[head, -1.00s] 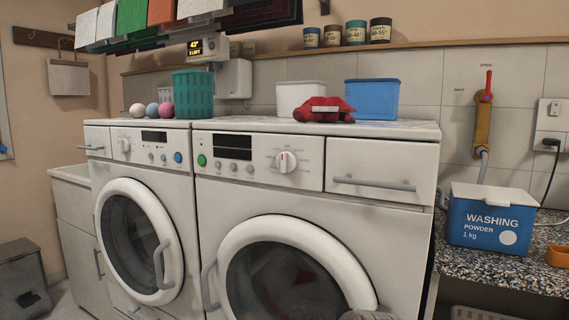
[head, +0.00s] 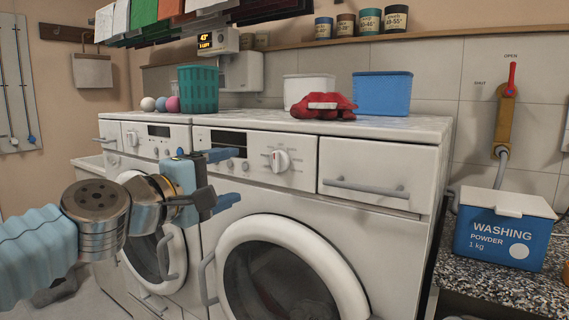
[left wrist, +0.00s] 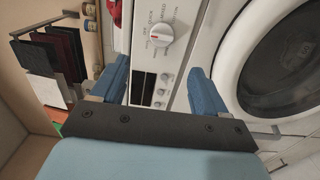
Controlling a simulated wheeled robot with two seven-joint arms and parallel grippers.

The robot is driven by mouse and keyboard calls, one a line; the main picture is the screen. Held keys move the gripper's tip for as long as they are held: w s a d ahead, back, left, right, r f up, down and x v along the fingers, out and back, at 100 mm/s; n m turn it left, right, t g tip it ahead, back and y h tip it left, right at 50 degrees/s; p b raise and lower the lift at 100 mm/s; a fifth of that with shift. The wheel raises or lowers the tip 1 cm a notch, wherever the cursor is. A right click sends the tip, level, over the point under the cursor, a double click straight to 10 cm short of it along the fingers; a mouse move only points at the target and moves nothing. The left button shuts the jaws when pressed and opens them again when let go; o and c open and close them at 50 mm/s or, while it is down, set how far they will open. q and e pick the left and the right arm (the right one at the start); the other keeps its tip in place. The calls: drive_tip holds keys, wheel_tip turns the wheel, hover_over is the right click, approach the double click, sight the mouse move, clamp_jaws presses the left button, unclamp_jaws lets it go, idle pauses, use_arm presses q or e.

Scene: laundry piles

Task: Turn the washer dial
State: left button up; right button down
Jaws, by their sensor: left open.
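The washer dial (head: 279,160) is a round white knob with a red mark, on the front panel of the right-hand machine (head: 330,215). It also shows in the left wrist view (left wrist: 160,34), beyond the fingertips and roughly between them across the picture. My left gripper (head: 232,177) is open and empty, its blue fingers pointing right toward the panel. It is left of the dial and apart from it. In the left wrist view the two fingers (left wrist: 160,72) flank the panel's display and buttons. My right gripper is not visible.
A second machine (head: 160,155) stands at left, partly behind my left arm. A red cloth (head: 323,106), a green basket (head: 198,90) and a blue bin (head: 382,94) sit on top. A drawer handle (head: 366,188) juts out right of the dial. Washing powder (head: 500,235) stands at right.

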sight(274, 163)
use_arm(q)
drive_tip(key=x, duration=1.3)
drive_tip(key=shift+w+f, duration=0.15)
drive_tip(key=c, duration=1.1)
drive_tip(key=shift+o, duration=0.2)
